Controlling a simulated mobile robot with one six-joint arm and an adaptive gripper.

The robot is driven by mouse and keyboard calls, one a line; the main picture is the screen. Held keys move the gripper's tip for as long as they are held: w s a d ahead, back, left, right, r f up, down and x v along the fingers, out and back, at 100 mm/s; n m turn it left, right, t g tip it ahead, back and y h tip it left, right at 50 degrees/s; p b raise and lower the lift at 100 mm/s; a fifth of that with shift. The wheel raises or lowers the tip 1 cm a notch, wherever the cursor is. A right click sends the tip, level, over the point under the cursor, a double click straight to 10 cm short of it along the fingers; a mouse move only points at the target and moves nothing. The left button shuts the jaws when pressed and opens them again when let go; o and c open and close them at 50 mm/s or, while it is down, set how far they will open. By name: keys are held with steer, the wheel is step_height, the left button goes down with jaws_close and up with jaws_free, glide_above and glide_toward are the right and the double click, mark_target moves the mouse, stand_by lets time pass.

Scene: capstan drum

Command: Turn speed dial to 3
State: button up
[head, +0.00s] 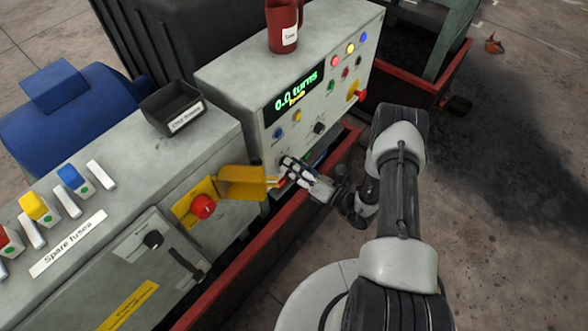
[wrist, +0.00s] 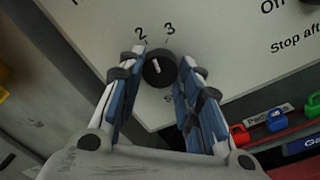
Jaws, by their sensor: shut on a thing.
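The speed dial (wrist: 160,68) is a round black knob with a short white pointer line, on a pale grey panel. The printed numbers 2 and 3 stand above it in the wrist view. The pointer slants upward between them, but I cannot tell which number it lines up with. My gripper (wrist: 158,76) has its blue-padded fingers on both sides of the dial and is shut on it. In the head view my gripper (head: 285,168) is at the lower part of the control panel's front and hides the dial.
The control panel (head: 310,125) has a green display reading 0.0 turns, with buttons and knobs. A yellow flap (head: 243,182) sticks out just left of my gripper. A red rim (head: 232,279) runs below. Padlocks (wrist: 277,121) hang at right in the wrist view.

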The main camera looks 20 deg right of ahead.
steer(key=m+b, duration=0.1)
steer(key=m, duration=0.6)
stand_by(0.6)
steer(key=o, duration=1.1)
steer(key=shift+c, duration=0.2)
steer(key=v, duration=1.2)
steer(key=shift+s+a, duration=0.25)
steer(key=shift+f, duration=0.1)
